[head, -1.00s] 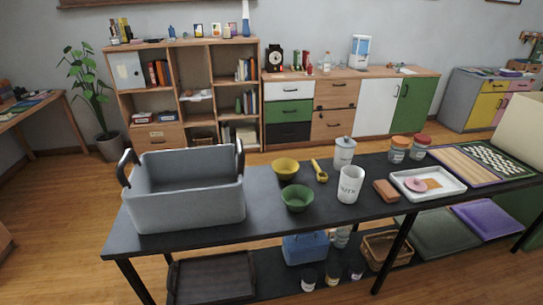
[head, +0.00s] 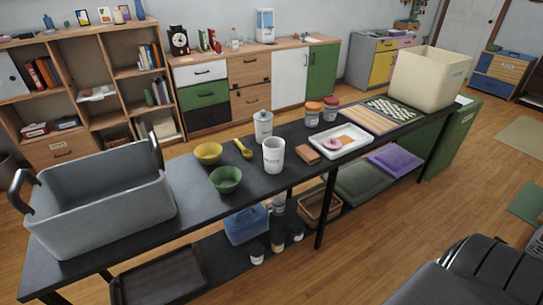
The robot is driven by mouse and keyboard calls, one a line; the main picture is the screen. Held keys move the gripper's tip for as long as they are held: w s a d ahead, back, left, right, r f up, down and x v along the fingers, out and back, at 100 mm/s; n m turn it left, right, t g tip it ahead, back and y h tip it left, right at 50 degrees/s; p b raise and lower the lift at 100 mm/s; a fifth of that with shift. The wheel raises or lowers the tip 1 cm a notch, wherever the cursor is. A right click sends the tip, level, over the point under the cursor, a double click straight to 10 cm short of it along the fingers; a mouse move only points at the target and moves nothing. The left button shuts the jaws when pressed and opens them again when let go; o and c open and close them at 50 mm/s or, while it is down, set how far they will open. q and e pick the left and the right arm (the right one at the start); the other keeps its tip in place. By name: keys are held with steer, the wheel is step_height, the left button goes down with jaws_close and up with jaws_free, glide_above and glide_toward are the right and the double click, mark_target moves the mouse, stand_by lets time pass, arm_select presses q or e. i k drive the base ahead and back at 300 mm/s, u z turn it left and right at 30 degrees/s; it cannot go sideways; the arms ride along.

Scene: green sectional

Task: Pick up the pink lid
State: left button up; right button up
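The pink lid (head: 346,139) is a small round piece lying in the white tray (head: 322,151) on the black table (head: 205,215). An orange flat piece lies beside or partly under it in the tray. Neither of my grippers shows in the head view.
A grey bin (head: 100,205) stands at the left end, a cream bin (head: 425,80) at the far right. A dark chair (head: 465,275) is at bottom right.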

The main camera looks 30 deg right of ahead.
mark_target(331, 144)
steer(key=z, duration=2.15)
steer(key=k, duration=0.65)
steer(key=z, duration=0.9)
steer(key=i, duration=3.4)
steer(key=u, duration=1.05)
steer(key=i, duration=1)
steer(key=u, duration=1)
